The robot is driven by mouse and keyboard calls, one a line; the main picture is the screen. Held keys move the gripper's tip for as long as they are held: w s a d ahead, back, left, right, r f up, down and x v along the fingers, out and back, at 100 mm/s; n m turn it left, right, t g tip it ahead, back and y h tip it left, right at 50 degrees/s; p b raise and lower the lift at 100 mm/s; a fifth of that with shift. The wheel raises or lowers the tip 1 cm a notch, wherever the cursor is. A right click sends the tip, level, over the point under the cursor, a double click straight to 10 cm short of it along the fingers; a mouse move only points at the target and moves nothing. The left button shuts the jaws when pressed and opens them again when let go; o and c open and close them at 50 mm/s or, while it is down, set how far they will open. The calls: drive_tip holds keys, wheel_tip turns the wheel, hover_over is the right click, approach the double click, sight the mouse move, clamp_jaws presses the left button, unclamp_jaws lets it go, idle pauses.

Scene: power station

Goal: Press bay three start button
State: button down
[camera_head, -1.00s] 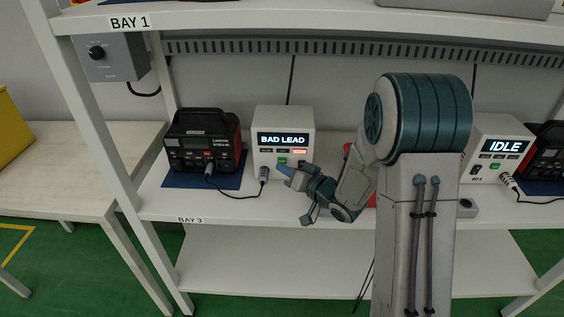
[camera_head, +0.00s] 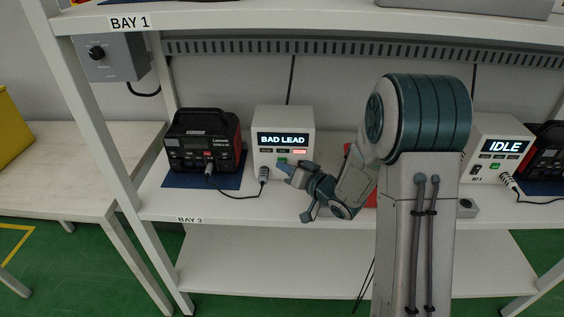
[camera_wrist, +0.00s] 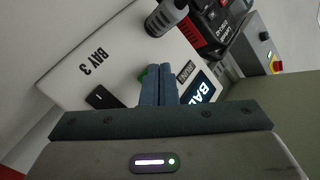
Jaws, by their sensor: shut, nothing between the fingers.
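The white bay three charger box (camera_head: 300,122) stands on the shelf labelled BAY 3, its display (camera_head: 282,139) reading BAD LEAD. A green button (camera_head: 282,160) is on its front below the display. In the wrist view, the box's front face (camera_wrist: 75,78) carries a BAY 3 label, and a bit of the green button (camera_wrist: 142,74) shows beside the fingers, which hide the rest. My gripper (camera_head: 280,167) is shut and empty, its fingertips just in front of the box near the button; it also shows in the wrist view (camera_wrist: 158,72). I cannot tell whether they touch.
A black and red power station (camera_head: 203,145) stands left of the box on a blue mat. A grey lead plug (camera_head: 263,175) is at the box's lower front. Another box reading IDLE (camera_head: 496,145) stands at the right. A shelf post (camera_head: 105,130) rises at the left.

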drive_tip(key=shift+w, duration=0.1)
idle(0.4)
drive_tip(key=shift+s, duration=0.6)
drive_tip(key=shift+s+a+b, duration=0.1)
drive_tip(key=shift+s+b, duration=0.45)
drive_tip(key=shift+s, duration=2.45)
